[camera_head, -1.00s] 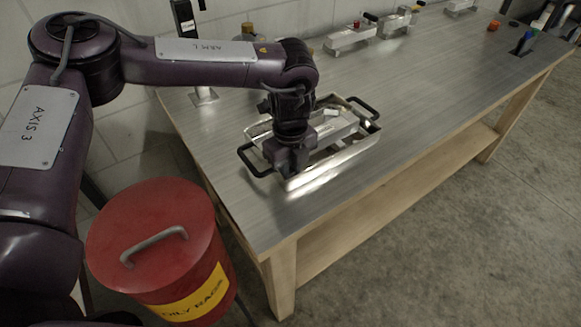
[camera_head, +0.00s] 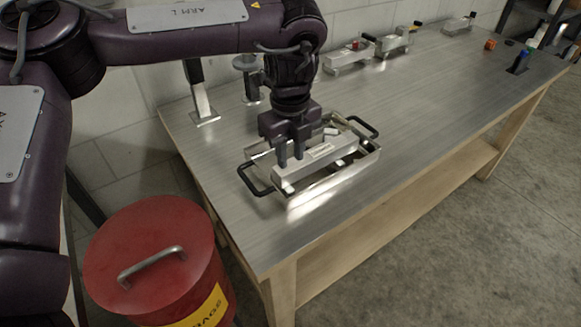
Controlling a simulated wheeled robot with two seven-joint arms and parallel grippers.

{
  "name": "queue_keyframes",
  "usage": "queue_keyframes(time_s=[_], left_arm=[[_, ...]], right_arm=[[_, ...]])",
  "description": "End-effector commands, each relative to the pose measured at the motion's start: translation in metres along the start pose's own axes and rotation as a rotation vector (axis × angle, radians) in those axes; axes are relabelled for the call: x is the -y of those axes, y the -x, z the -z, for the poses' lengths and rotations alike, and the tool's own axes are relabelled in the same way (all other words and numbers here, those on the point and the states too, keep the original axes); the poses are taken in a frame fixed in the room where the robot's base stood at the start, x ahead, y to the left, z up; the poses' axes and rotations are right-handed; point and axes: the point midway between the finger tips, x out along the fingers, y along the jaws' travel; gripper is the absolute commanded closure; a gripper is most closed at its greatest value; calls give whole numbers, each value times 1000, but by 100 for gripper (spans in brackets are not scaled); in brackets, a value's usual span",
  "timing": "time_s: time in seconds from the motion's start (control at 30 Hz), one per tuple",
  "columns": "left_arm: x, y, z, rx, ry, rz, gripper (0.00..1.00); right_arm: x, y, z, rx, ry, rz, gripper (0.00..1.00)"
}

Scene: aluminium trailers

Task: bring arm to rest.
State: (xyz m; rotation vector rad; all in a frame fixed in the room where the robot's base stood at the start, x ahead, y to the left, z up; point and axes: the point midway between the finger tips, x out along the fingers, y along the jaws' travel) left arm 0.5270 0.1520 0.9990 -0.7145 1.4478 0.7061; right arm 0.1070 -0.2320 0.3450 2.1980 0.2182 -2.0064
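My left arm comes in from the left over the metal table (camera_head: 400,130). My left gripper (camera_head: 291,157) points down above the near-left part of a shallow metal tray (camera_head: 347,178) with two black handles. Its two fingers show apart, with a gap between them and nothing held there. An aluminium trailer (camera_head: 318,153) lies in the tray, just under and behind the fingertips. Whether the fingertips touch it is hard to tell. My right gripper is not in view.
A red lidded bin (camera_head: 155,250) stands at the table's near-left corner. More aluminium trailers (camera_head: 393,43) stand along the back edge. Upright stands (camera_head: 198,95) are at the back left. The table is bare right of the tray.

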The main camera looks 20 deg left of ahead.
Motion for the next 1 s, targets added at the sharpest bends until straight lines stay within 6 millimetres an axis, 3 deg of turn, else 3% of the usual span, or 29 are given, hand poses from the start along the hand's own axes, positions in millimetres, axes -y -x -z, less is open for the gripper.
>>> queue_keyframes(time_s=[0.13,0.63,1.0], left_arm=[[0,10,0,1,0,0,73],[0,12,0,0,0,0,73],[0,72,0,0,0,0,73]], right_arm=[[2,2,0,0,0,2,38],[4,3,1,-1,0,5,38],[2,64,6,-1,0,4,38]])
